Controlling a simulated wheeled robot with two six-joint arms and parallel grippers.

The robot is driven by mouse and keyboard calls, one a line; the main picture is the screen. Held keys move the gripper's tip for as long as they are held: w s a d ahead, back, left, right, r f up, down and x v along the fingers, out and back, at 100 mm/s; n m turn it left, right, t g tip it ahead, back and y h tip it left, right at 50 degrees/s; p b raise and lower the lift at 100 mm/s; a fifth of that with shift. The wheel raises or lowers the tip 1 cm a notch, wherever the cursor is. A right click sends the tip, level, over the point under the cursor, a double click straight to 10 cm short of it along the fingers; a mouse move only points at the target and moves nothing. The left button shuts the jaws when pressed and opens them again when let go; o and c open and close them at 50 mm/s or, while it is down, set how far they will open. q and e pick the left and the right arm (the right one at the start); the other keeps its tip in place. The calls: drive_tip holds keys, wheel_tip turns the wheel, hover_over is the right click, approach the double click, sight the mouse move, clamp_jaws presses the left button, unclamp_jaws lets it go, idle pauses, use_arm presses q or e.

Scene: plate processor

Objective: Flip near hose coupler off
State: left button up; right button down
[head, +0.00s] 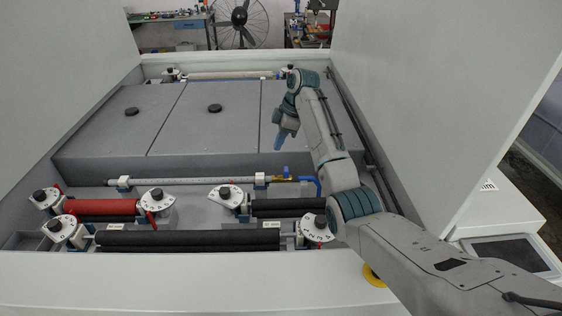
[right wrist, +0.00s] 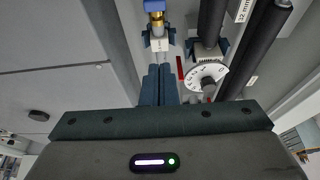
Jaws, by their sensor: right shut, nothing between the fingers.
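The near hose coupler (head: 280,178) is a brass fitting with a blue part and a blue hose. It sits at the right end of a pale horizontal pipe (head: 190,181), in front of the grey covers. The brass fitting (right wrist: 157,19) also shows at the top of the right wrist view, beside a white clamp (right wrist: 158,43). My right gripper (head: 278,147) points down above and behind the coupler in the head view. Its fingers (right wrist: 159,70) are together and empty, apart from the fitting. The handle's position is too small to tell. My left gripper is not in view.
Several white dials (head: 156,199) hold red and black rollers (head: 187,240) in front of the coupler. A far pipe (head: 225,75) lies at the back. Tall pale walls (head: 445,90) rise on both sides. Flat grey covers (head: 205,125) fill the middle.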

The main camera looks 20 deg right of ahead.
sight(287, 175)
drive_tip(key=p+x, duration=0.2)
drive_tip(key=x, duration=0.3)
drive_tip(key=shift+a, duration=0.1)
drive_tip(key=p+x, duration=0.2)
drive_tip(key=x, duration=0.3)
drive_tip(key=shift+p, duration=0.3)
drive_tip(key=d, duration=0.1)
drive_tip(key=d+p, duration=0.1)
drive_tip(key=shift+s+d+r+p, duration=0.1)
drive_tip(key=shift+s+d+p, duration=0.15)
drive_tip(key=shift+d+p, duration=0.05)
drive_tip(key=shift+s+d+p, duration=0.3)
drive_tip(key=shift+d, duration=0.45)
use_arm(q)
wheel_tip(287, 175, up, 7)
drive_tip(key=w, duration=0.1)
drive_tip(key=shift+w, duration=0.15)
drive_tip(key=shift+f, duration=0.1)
use_arm(e)
drive_tip(key=shift+a, duration=0.1)
drive_tip(key=shift+w+f, duration=0.1)
drive_tip(key=shift+f, duration=0.1)
